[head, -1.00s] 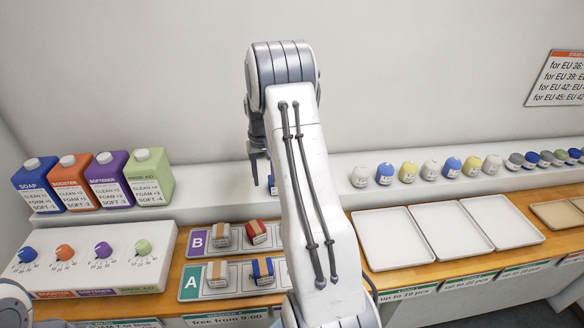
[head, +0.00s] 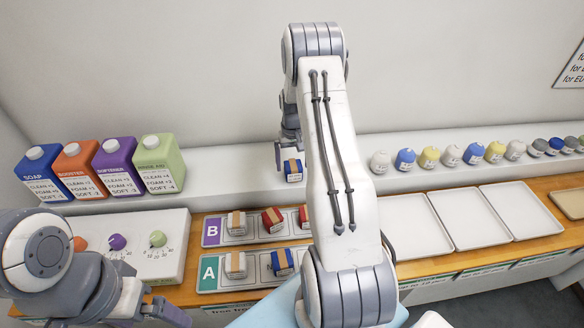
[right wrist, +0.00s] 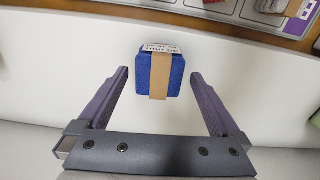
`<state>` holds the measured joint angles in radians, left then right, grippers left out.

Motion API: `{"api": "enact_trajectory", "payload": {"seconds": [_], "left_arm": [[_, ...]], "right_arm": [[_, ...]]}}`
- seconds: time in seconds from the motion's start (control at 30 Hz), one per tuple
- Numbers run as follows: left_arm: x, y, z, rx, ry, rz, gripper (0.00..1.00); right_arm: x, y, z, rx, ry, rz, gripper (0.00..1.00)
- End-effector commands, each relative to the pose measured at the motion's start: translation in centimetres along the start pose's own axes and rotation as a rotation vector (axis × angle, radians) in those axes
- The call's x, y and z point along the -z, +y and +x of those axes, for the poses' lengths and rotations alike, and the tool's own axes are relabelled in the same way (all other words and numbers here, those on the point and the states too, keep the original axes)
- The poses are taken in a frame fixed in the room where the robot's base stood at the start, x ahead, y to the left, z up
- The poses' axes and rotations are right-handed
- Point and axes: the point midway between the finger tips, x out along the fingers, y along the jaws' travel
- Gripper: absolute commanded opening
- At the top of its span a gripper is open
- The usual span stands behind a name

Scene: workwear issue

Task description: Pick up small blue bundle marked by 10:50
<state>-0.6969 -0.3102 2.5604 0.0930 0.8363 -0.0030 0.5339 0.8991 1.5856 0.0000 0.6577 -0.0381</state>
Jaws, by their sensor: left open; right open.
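A small blue bundle (head: 293,171) with a brown band and a white label stands on the white back shelf. My right gripper (right wrist: 158,76) is open, with one finger on each side of the bundle and a gap on both sides. In the head view the right gripper (head: 290,158) is just above and behind the bundle, partly hidden by my arm. My left gripper (head: 160,310) is low at the left edge, open and empty.
Another blue bundle (head: 283,262) lies in tray A (head: 208,274), beside a grey one. Tray B (head: 212,231) holds grey and red bundles. Detergent bottles (head: 119,168) stand at left on the shelf, rolled coloured items (head: 428,157) at right. White empty trays (head: 468,222) lie at right.

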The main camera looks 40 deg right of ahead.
Motion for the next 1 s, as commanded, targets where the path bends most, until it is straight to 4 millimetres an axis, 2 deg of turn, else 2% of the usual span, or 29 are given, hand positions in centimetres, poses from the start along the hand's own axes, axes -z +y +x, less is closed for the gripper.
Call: {"api": "enact_trajectory", "payload": {"seconds": [0.03, 0.07, 0.23, 0.5, 0.57, 0.6, 0.73, 1.0], "left_arm": [[0.1, 0.1, -1.2, 0.0, 0.0, 0.001, 1.0], [0.1, 0.1, -1.6, 0.0, 0.0, 0.002, 1.0], [0.1, 0.1, -2.0, 0.0, 0.001, 0.003, 1.0], [0.1, 0.1, -1.9, 0.0, 0.0, 0.003, 1.0], [0.1, 0.1, -1.9, 0.0, 0.0, 0.003, 1.0], [0.1, 0.1, -1.9, 0.0, 0.0, 0.003, 1.0], [0.1, 0.1, -1.9, 0.0, 0.0, 0.003, 1.0], [0.1, 0.1, -1.9, 0.0, 0.0, 0.003, 1.0]], "right_arm": [[-0.2, 0.0, 0.3, 0.0, -0.006, 0.0, 1.0], [-0.2, 0.0, 0.7, 0.0, -0.005, 0.0, 1.0], [-0.1, -0.1, 2.8, 0.0, -0.002, -0.002, 1.0], [-0.1, -0.2, 3.2, 0.0, 0.001, -0.003, 1.0], [-0.1, -0.2, 3.2, 0.0, 0.001, -0.004, 0.81], [-0.1, -0.3, 3.2, 0.0, 0.001, -0.004, 0.66], [-0.1, -0.3, 3.2, 0.0, 0.001, -0.004, 0.16], [0.0, -0.3, 3.1, 0.0, 0.001, -0.004, 0.14]]}}
